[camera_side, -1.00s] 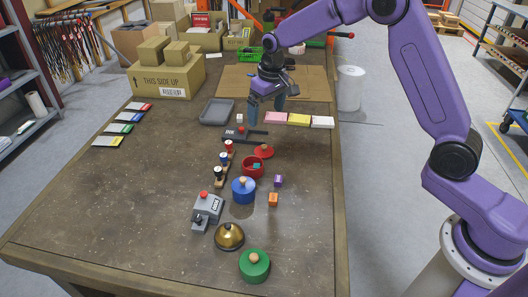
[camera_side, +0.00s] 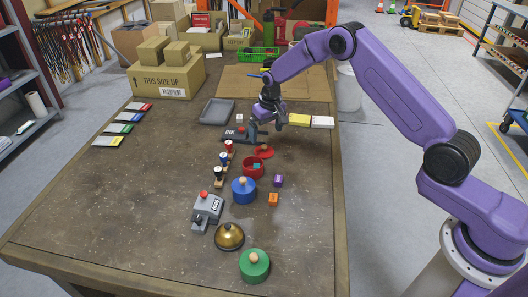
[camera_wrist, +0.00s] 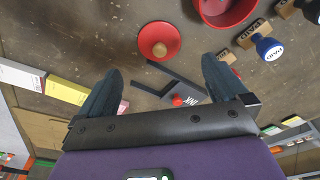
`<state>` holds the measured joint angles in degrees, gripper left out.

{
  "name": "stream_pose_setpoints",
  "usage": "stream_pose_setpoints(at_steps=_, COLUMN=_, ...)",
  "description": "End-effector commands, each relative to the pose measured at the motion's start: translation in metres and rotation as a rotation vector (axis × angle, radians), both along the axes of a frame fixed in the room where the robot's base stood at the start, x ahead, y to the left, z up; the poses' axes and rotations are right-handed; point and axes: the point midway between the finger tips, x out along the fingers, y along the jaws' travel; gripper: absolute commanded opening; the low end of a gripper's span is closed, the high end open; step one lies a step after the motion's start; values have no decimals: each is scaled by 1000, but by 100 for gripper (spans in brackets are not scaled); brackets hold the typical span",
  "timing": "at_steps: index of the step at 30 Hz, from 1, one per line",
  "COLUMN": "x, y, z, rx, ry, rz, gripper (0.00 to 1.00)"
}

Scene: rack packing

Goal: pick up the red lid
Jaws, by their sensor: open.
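The red lid (camera_side: 266,152) lies flat on the table, beside the open red pot (camera_side: 253,167), which holds a small teal item. In the wrist view the red lid (camera_wrist: 159,41) shows whole, with a tan round knob on top. My gripper (camera_side: 266,136) is open and empty, above the table just behind the lid. In the wrist view its two dark fingers (camera_wrist: 160,75) point toward the lid, which lies beyond their tips and roughly between them. The red pot (camera_wrist: 226,8) is cut off at the top edge of that view.
An ink pad (camera_side: 236,134) lies under and left of my gripper. Several stamps (camera_side: 223,158) stand left of the pot. Yellow and white stacks (camera_side: 299,119) lie right of the gripper.

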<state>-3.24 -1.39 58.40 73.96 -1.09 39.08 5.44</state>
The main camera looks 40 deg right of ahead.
Motion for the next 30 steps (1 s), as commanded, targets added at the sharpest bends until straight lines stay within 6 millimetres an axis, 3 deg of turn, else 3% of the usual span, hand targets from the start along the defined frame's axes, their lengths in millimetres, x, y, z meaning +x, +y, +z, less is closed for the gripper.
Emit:
stream_pose_setpoints(at_steps=3, x=2, y=0, z=-16, rx=0, ry=2, rz=0, gripper=100)
stream_pose_setpoints(at_steps=11, x=4, y=0, z=-31, rx=0, ry=1, rz=0, gripper=100)
stream_pose_setpoints(at_steps=21, x=10, y=-1, z=-71, rx=0, ry=1, rz=0, gripper=100)
stream_pose_setpoints(at_steps=30, x=12, y=0, z=-76, rx=0, ry=0, rz=0, gripper=100)
